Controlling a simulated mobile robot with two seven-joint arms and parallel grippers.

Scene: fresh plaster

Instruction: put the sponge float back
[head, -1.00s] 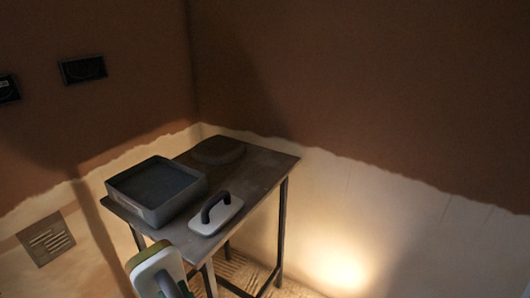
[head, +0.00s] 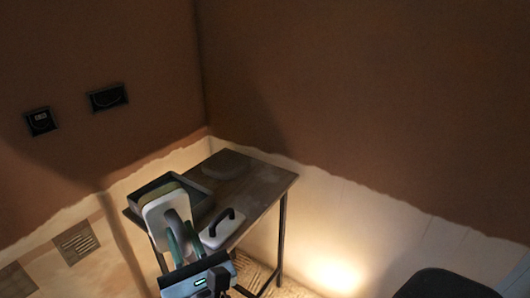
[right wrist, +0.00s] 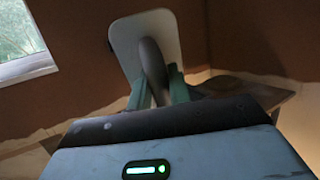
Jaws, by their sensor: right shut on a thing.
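The sponge float (head: 165,206) has a white plate, a yellowish sponge edge and a grey handle. My right gripper (head: 184,240) is shut on its handle and holds it up, plate tilted, in front of the grey tray (head: 200,182) in the head view. The float hides much of the tray. In the right wrist view the white plate of the float (right wrist: 126,42) stands beyond the teal fingers of the right gripper (right wrist: 158,92), which are closed around the handle. My left gripper is not in view.
The tray stands on a small dark metal table (head: 262,185) in the corner. A second float with a black handle (head: 212,238) lies at its front edge. A dark rounded slab (head: 226,164) lies at the back. The table's right side is clear. Brown plastered walls stand close behind.

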